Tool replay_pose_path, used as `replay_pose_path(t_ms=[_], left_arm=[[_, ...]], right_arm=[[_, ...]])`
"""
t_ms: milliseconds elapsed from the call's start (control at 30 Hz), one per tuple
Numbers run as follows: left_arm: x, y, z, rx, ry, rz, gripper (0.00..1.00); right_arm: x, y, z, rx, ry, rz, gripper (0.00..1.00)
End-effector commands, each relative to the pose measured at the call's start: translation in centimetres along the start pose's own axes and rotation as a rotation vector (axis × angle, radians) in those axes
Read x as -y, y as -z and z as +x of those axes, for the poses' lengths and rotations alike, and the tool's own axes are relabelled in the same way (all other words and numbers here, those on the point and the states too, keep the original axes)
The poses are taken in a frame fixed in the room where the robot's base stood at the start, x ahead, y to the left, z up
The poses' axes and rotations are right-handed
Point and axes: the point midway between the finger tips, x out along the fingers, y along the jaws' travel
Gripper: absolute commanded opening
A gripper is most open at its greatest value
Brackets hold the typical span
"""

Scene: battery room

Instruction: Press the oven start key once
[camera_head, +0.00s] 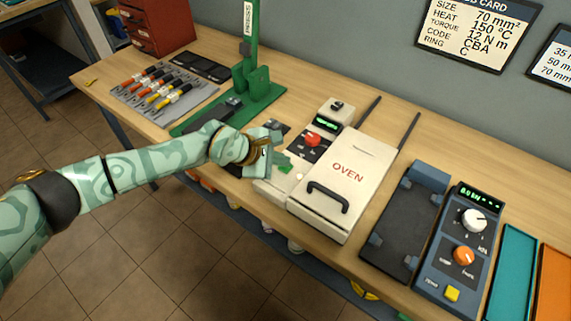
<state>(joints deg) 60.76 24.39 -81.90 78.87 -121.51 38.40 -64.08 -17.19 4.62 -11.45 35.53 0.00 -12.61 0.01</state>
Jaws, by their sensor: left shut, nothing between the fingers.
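The white oven (335,160) stands on the bench, with a black handle on its lid and the word OVEN on top. Its control panel is on the left side, with a green-lit display (327,124) and a red knob (313,138). A small pale round key-like spot (299,176) shows on the panel's front part; I cannot read a label there. My left gripper (283,163) is shut and empty, over the front left of this panel. It hides part of the panel, and I cannot tell whether it touches. My right gripper is not in view.
A green press (257,88) stands left of the oven, behind my left wrist. A grey tray (165,102) of coloured-handled tools lies further left. Right of the oven are a dark plate fixture (405,225) and a blue control box (455,245) with knobs.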

Motion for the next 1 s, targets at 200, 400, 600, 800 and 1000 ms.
replay_pose_path(t_ms=[200,400,600,800,1000], left_arm=[[-0.6,-0.6,-0.8,0.000,-0.001,0.001,0.00],[-0.6,-0.5,-0.8,0.000,-0.001,0.000,0.00],[-0.8,-0.8,-1.1,0.000,-0.002,0.001,0.00],[-1.9,-1.8,-2.5,0.000,-0.004,0.003,0.00],[-2.9,-2.8,-3.9,0.000,-0.004,0.003,0.00]], right_arm=[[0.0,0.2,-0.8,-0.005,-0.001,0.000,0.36],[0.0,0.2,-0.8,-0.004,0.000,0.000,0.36],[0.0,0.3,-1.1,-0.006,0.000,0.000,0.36],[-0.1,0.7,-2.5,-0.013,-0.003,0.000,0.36],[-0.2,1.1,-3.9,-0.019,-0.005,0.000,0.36]])
